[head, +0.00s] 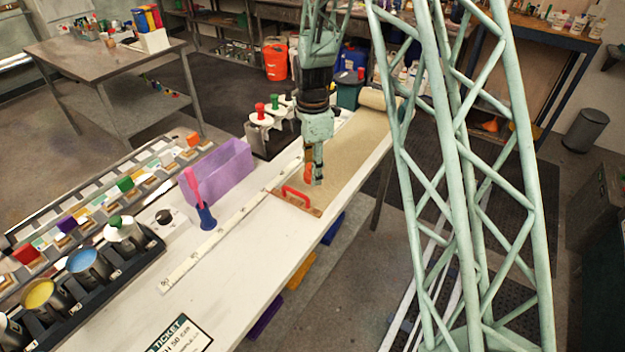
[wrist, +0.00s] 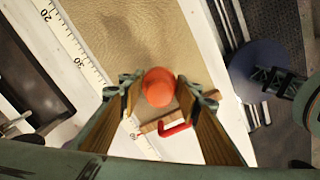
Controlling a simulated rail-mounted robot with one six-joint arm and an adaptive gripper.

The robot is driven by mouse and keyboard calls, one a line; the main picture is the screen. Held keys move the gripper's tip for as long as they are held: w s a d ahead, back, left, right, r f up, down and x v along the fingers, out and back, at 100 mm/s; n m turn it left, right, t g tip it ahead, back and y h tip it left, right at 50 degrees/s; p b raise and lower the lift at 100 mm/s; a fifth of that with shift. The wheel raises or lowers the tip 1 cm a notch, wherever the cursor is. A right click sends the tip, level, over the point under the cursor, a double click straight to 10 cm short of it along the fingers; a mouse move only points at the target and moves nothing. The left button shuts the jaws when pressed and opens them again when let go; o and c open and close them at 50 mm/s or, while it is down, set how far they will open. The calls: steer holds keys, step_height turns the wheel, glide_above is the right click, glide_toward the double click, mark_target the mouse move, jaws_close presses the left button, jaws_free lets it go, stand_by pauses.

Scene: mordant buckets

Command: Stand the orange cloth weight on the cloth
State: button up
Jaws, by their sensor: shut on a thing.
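The orange cloth weight (wrist: 158,87) is between the fingertips of my gripper (wrist: 158,94) in the wrist view, its rounded top facing the camera. In the head view a small part of the weight (head: 309,173) shows at the tip of my gripper (head: 315,172), which points down over the near part of the cloth. The beige cloth (head: 352,143) lies along the table, its far end rolled up; it also shows in the wrist view (wrist: 125,35). The weight's base is hidden, so I cannot tell whether it touches the cloth.
A wooden block with a red handle (head: 297,197) sits at the cloth's near end, close to my gripper. A white ruler (head: 225,230) runs along the cloth's left side. A lilac bin (head: 218,172) and a blue-and-pink tool (head: 205,213) stand left. The near white tabletop is largely clear.

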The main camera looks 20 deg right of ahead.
steer(key=shift+f, duration=1.75)
steer(key=shift+f, duration=0.2)
steer(key=o, duration=1.1)
steer(key=shift+r, duration=0.25)
steer(key=shift+r, duration=5.95)
